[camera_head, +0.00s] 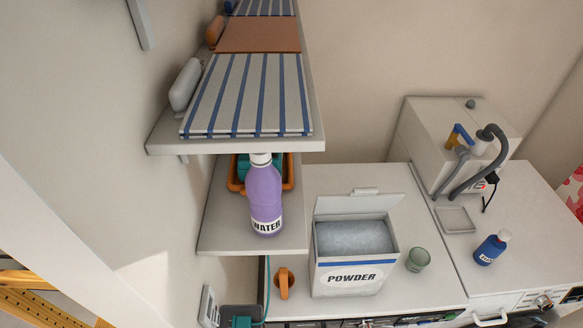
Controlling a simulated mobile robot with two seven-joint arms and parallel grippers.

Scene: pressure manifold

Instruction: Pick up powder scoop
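Neither of my grippers is in view.
A purple WATER bottle (264,198) stands on the lower shelf (225,230), before an orange basket (236,180). Striped folded cloth (245,95) lies on the shelf above. A blue bottle (491,248) and a machine with hoses (440,135) are at right. Counter around the cup is clear.

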